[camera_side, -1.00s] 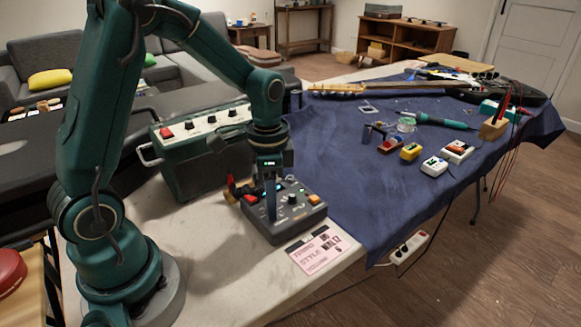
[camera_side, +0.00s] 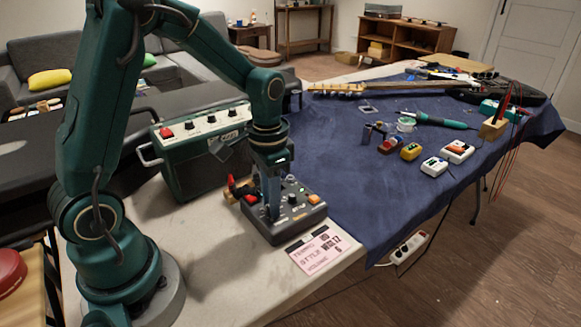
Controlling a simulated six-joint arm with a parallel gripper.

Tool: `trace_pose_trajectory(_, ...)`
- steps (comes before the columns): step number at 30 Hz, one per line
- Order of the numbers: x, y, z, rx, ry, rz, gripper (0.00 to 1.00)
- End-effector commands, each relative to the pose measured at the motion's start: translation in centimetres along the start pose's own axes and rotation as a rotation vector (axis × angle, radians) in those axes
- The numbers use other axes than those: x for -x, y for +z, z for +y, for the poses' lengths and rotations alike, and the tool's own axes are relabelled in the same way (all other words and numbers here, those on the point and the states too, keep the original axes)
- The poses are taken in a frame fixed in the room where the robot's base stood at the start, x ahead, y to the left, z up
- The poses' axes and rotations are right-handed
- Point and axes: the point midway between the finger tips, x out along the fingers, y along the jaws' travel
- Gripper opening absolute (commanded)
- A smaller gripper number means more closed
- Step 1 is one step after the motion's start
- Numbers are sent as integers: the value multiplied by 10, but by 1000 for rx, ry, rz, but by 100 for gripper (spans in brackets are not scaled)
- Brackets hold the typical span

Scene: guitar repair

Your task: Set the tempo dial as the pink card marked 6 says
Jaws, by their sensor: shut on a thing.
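The dark grey control box (camera_side: 285,232) sits on the pale bench beside the blue cloth. It has several small knobs and an orange button (camera_side: 314,199) on top. My gripper (camera_side: 272,212) points straight down at the left part of the box's top and is shut on a dial there, which its fingers hide. The pink card (camera_side: 319,250) lies flat in front of the box. It has lines that look like tempo, style and volume, with a 6 in the last; the tempo value is too small to read surely.
A green amplifier (camera_side: 187,172) with knobs stands close behind my gripper. Red-and-black clips (camera_side: 240,188) are at the box's left edge. Small pedals (camera_side: 434,166), a soldering iron (camera_side: 440,120) and a guitar (camera_side: 340,88) lie on the blue cloth (camera_side: 345,170). The bench front is clear.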

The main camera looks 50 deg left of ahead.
Motion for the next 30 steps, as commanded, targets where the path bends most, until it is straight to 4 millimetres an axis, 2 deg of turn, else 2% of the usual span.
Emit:
trace_pose_trajectory(13,0,0,0,595,-1,1,0)
trace_pose_trajectory(18,0,0,0,681,-1,1,0)
trace_pose_trajectory(23,0,0,0,681,-1,1,0)
trace_pose_trajectory(24,0,0,0,681,-1,1,33)
trace_pose_trajectory(25,0,0,0,680,-1,1,36)
trace_pose_trajectory(30,0,0,0,679,0,0,36)
